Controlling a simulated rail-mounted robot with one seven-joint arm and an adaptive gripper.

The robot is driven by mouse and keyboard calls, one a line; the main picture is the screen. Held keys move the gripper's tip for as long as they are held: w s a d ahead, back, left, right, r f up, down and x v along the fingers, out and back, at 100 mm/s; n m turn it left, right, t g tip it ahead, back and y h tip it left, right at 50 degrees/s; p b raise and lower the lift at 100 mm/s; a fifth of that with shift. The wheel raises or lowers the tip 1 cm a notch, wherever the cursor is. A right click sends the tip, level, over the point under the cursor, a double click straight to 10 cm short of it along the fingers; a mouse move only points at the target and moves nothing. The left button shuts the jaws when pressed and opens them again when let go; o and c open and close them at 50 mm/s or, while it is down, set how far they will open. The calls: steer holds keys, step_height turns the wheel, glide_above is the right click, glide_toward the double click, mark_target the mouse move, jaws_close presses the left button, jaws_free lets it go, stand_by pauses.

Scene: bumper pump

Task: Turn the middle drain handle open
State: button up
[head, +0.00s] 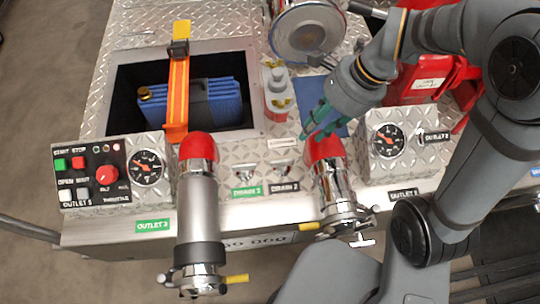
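Two small metal drain handles show on the sloped front of the diamond-plate panel. The left one (244,171) sits above a green label that seems to read Drain 3. The right one (284,169) sits above a dark label that seems to read Drain 2. No third drain handle shows; the area behind the right red-capped outlet is hidden. My gripper (311,130), with teal fingers, is above the panel, up and right of the Drain 2 handle and close to the red cap in the picture. It holds nothing I can see, and its finger gap is unclear.
Two chrome outlets with red caps, left (198,148) and right (324,150), flank the handles. A grey-red bottle (277,92) stands behind them. A gauge box (388,143) is at right, a control box (106,175) at left. An open bin holds a blue canister (212,101).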

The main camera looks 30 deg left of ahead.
mark_target(283, 162)
steer(key=shift+g, duration=0.4)
steer(key=b+x, duration=0.1)
steer(key=x, duration=0.3)
steer(key=s+b+x, duration=0.1)
steer(key=x, duration=0.3)
steer(key=s+b+x, duration=0.1)
steer(key=x, duration=0.3)
steer(key=shift+s+a+r+b, duration=0.1)
steer(key=shift+s+r+b, duration=0.05)
steer(key=shift+b, duration=0.25)
jaws_close()
